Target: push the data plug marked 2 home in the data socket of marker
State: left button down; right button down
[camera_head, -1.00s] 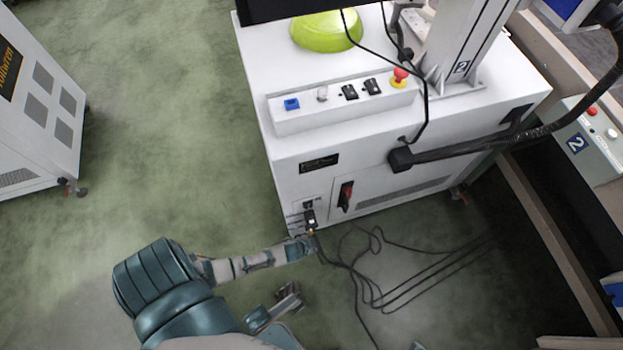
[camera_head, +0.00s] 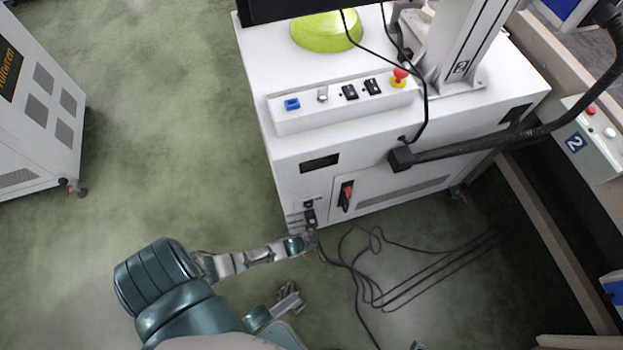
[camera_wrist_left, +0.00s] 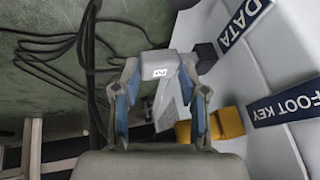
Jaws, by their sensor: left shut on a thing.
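The pale grey data plug marked 2 (camera_wrist_left: 160,69) sits between my left gripper's fingertips (camera_wrist_left: 157,78) in the left wrist view; the gripper is shut on it. A dark block (camera_wrist_left: 206,56) by the DATA label (camera_wrist_left: 240,18) lies just right of the plug; I cannot tell whether they touch or how deep the plug sits. In the head view my left gripper (camera_head: 308,240) is at the lower left corner of the white cabinet's front (camera_head: 375,160), just below a dark socket area (camera_head: 310,216). The plug is too small to make out there.
A yellow plug (camera_wrist_left: 229,122) is close to the right finger, by the FOOT KEY label (camera_wrist_left: 288,106). Loose black cables (camera_head: 375,290) lie on the floor right of my gripper. A red switch (camera_head: 346,195) is on the cabinet front.

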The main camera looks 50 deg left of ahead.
pick_arm(q)
jog(key=shift+w+a, duration=0.2)
jog(key=shift+a, duration=0.3)
jog(key=c, duration=0.5)
grip_release()
jog(key=shift+c, duration=0.2)
jog(key=shift+s+r, duration=0.1)
jog(key=v, duration=1.1)
jog(key=shift+r, duration=0.3)
jog(key=shift+s, duration=0.15)
